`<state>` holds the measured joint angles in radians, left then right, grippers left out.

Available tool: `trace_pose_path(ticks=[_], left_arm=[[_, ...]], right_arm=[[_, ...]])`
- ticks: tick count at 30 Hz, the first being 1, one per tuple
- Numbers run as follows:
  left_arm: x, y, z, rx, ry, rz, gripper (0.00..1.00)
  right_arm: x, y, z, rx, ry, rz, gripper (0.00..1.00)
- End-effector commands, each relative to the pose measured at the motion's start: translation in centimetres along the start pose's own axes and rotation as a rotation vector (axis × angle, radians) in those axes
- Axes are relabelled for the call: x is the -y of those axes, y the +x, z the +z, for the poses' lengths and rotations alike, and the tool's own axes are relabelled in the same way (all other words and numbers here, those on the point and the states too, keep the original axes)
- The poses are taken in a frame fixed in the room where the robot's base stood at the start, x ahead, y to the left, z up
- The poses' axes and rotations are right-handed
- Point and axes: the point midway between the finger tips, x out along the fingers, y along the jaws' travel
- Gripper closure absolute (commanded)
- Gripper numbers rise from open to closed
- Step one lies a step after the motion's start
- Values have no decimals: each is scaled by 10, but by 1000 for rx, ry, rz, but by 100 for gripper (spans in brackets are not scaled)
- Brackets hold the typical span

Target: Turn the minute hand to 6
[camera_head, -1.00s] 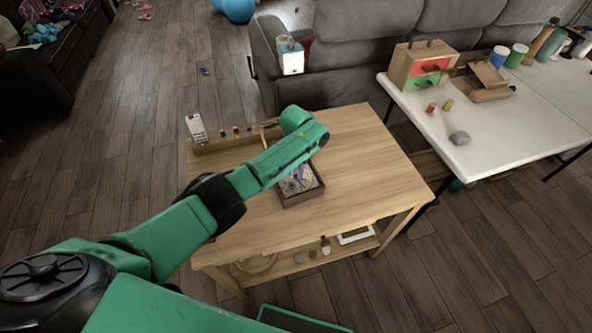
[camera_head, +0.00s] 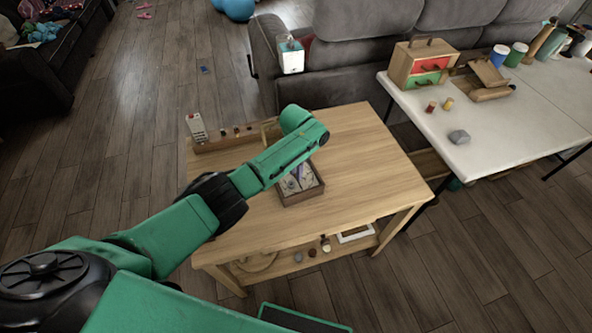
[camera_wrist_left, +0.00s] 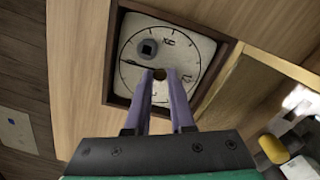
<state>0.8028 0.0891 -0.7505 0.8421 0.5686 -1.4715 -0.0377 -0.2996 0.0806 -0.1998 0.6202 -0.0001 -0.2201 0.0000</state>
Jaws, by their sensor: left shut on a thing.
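The clock (camera_wrist_left: 130,42) is a pale round dial with dark marks, set in a square brown wooden frame. In the head view its tray-like frame (camera_head: 303,197) lies on the wooden table, partly hidden by my left arm. A thin dark hand (camera_wrist_left: 135,64) points left on the dial. The fingers hide part of the lower dial. My right gripper is not in view.
The wooden table (camera_head: 370,160) is bare to the right of the clock. A wooden rack (camera_head: 222,142) with small items and a white remote-like thing (camera_head: 197,127) stands at its back left. A white table (camera_head: 530,125) with boxes stands at right.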

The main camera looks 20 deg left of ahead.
Motion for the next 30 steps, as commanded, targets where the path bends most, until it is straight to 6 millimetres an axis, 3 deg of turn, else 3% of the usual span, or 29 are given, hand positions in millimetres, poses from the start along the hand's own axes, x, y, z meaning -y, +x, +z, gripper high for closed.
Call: trace_pose_path(ticks=[14,17,21,27,30], left_arm=[[0,-9,-1,-2,0,0,68],[0,-26,-1,-5,-1,1,68],[0,-65,-1,-7,0,-2,68],[0,-120,-1,-6,0,-2,68],[0,-137,-1,-4,0,-1,68]], right_arm=[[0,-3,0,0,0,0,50],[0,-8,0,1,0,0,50],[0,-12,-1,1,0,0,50],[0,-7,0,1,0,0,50],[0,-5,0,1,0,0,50]])
